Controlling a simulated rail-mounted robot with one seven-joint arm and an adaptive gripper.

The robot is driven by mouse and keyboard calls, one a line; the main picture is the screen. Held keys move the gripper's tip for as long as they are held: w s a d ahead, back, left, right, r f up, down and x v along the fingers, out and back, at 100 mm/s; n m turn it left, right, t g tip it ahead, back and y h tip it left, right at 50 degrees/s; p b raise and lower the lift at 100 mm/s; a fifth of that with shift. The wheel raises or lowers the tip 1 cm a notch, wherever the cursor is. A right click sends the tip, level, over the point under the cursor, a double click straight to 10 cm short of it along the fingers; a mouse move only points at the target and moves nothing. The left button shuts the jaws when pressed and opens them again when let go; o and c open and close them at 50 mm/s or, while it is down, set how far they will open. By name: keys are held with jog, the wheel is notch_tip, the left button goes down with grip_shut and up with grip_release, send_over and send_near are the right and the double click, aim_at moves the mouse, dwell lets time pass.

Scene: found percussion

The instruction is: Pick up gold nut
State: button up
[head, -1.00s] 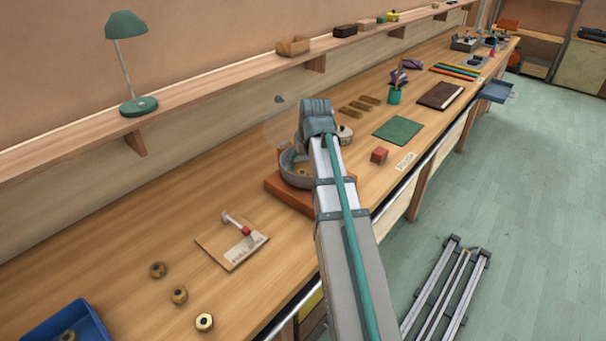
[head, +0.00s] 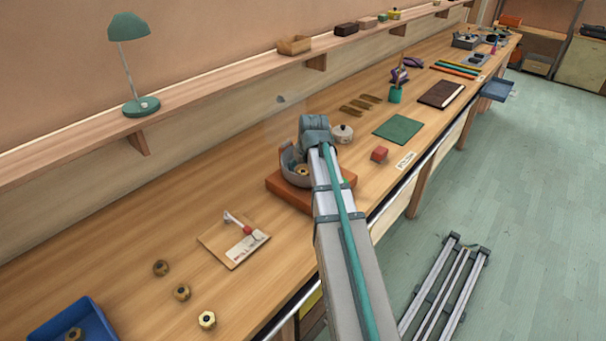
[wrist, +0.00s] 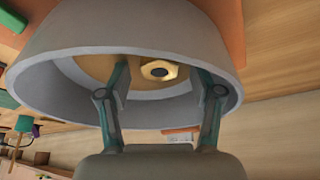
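A gold nut (wrist: 159,71) with a dark hole lies on the tan floor of a grey round pan (wrist: 150,37). In the head view the nut (head: 302,170) shows inside the pan (head: 288,163), which stands on an orange-brown block (head: 287,193). My gripper (wrist: 160,80) is open in the wrist view. Its two fingers reach over the pan's rim, one to each side of the nut, with nothing between them touching it that I can see. In the head view my arm hides the fingers.
Several other nuts (head: 182,292) lie at the front left, near a blue tray (head: 92,314) holding one. A small hammer (head: 238,222) lies on a card (head: 237,252). A shelf runs behind.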

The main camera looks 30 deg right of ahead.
grip_shut()
jog(key=shift+r, duration=0.15)
